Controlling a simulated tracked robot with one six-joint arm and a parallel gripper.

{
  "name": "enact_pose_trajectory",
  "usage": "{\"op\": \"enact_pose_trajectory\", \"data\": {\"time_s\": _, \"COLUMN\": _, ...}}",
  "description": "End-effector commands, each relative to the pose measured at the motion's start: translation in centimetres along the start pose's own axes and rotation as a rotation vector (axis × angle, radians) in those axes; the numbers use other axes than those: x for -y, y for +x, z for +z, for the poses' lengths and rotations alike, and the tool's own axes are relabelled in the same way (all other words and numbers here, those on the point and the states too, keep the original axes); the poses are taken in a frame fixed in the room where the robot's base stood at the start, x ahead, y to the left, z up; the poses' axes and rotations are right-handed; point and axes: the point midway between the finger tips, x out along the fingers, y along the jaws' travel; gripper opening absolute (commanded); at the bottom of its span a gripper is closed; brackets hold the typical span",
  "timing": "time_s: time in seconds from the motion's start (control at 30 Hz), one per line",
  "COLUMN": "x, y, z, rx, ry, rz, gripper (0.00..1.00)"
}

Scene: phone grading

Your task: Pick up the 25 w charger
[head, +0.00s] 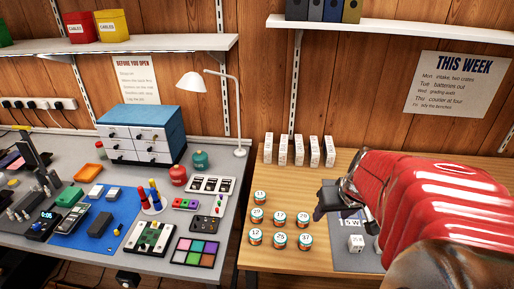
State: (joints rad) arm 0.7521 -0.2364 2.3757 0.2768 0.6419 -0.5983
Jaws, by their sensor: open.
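A white cube-shaped charger (356,243) sits on a grey mat (345,262) at the right of the wooden table. The marking on its top is too small to read surely. Another white block shows partly at its right, mostly hidden behind my arm. Printing that reads like "5 W" shows on the mat just beyond the cube. I cannot tell which block is the 25 W charger. My gripper (328,203) is open, above the far left part of the mat, up and left of the white cube. My red arm covers the mat's right side.
Several small numbered jars (281,240) stand left of the mat. A row of upright white boxes (299,151) stands at the back. A grey bench (215,225) at the left holds a lamp, drawers, phones and tools. Bare wood lies between jars and boxes.

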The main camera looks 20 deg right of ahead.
Motion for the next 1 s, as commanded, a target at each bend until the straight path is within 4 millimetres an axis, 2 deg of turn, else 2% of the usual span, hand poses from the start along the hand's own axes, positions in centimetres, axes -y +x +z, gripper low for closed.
{"op": "enact_pose_trajectory", "data": {"time_s": 0.03, "x": -1.8, "y": 0.7, "z": 0.3, "rx": 0.007, "ry": 0.027, "rz": 0.010, "gripper": 0.53}}
{"op": "enact_pose_trajectory", "data": {"time_s": 0.2, "x": -7.1, "y": 2.5, "z": 1.5, "rx": 0.014, "ry": 0.094, "rz": 0.040, "gripper": 0.53}}
{"op": "enact_pose_trajectory", "data": {"time_s": 0.3, "x": -9.5, "y": 3.2, "z": 2.3, "rx": 0.017, "ry": 0.121, "rz": 0.054, "gripper": 0.53}}
{"op": "enact_pose_trajectory", "data": {"time_s": 0.4, "x": -11.0, "y": 3.6, "z": 2.8, "rx": 0.018, "ry": 0.138, "rz": 0.064, "gripper": 0.53}}
{"op": "enact_pose_trajectory", "data": {"time_s": 0.5, "x": -11.6, "y": 3.8, "z": 3.0, "rx": 0.018, "ry": 0.144, "rz": 0.068, "gripper": 0.53}}
{"op": "enact_pose_trajectory", "data": {"time_s": 0.83, "x": -11.6, "y": 3.8, "z": 3.0, "rx": 0.018, "ry": 0.144, "rz": 0.068, "gripper": 0.53}}
{"op": "enact_pose_trajectory", "data": {"time_s": 1.0, "x": -11.6, "y": 4.8, "z": 3.1, "rx": 0.020, "ry": 0.144, "rz": 0.066, "gripper": 0.53}}
